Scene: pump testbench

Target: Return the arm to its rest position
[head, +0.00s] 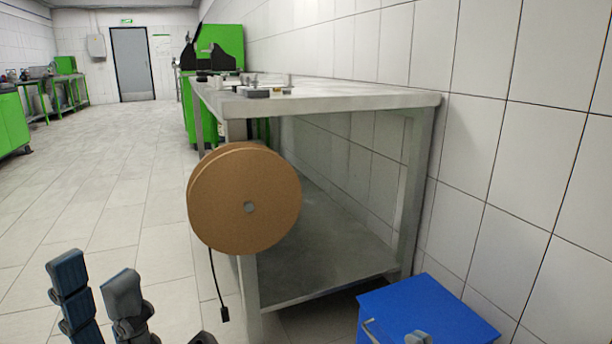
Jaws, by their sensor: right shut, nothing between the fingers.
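My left gripper (125,296) shows at the bottom left of the head view. Its blue-grey jointed fingers point up and stand apart, with nothing between them. A dark part at the bottom edge beside them looks like its other finger. Of my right gripper (418,338) only a small blue-grey tip shows at the bottom edge, in front of the blue box. It is shut and holds nothing that I can see. The rest of it and most of both arms are out of view.
A grey workbench (360,98) with small parts on top stands along the tiled wall. A brown cable reel (245,195) is at its near end, its cable (217,285) hanging down. A blue box (430,308) stands at lower right.

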